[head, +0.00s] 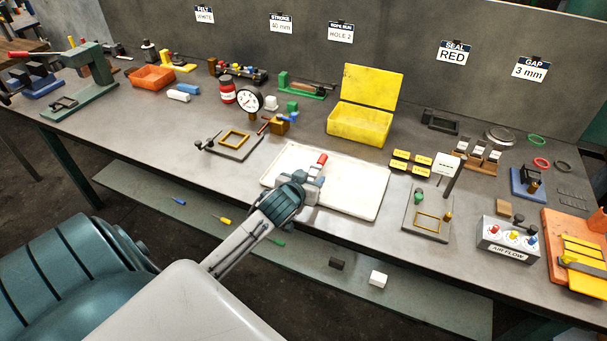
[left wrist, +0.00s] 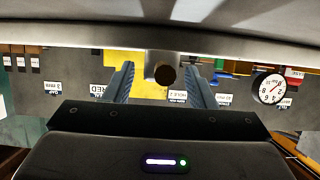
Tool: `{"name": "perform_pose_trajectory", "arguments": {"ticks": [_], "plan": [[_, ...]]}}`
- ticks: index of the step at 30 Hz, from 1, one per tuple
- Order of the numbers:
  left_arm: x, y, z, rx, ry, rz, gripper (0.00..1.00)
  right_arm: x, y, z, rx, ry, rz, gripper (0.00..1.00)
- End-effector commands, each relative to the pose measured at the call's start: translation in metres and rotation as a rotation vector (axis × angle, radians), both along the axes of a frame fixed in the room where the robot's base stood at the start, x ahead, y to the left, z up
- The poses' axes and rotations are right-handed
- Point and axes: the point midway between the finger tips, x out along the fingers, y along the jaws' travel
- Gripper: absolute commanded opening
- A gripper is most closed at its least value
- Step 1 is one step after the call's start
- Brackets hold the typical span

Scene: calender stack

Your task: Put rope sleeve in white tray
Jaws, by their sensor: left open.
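The white tray (head: 358,181) lies flat near the front of the bench, in the middle of the head view. My left gripper (head: 313,176) is over the tray's left part, with its fingers open. A small red-ended piece (head: 321,158) shows at the fingertips in the head view; I cannot tell whether it touches them or the tray. In the left wrist view the two fingers (left wrist: 164,88) stand apart, with a dark round end (left wrist: 165,75) between them. I cannot tell for sure which piece is the rope sleeve. My right gripper is out of view.
A yellow open-lidded box (head: 360,125) stands behind the tray. A dial gauge (head: 250,100) and a framed plate (head: 234,140) are to its left. Yellow blocks (head: 410,163) and a fixture plate (head: 427,220) are to its right. The bench front edge is close to the tray.

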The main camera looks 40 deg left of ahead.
Motion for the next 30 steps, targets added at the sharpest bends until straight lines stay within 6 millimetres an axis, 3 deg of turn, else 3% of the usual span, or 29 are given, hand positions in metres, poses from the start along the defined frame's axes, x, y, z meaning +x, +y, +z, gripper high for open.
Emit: {"name": "perform_pose_trajectory", "arguments": {"ticks": [16, 21, 30], "plan": [[-0.091, -0.022, 0.036, 0.002, 0.002, -0.002, 0.51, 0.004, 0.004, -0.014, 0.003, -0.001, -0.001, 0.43], [-0.104, -0.025, 0.043, 0.001, 0.001, 0.000, 0.51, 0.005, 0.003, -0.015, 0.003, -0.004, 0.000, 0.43], [-0.106, -0.025, 0.044, 0.000, 0.001, 0.001, 0.51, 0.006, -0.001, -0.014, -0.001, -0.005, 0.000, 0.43]]}}
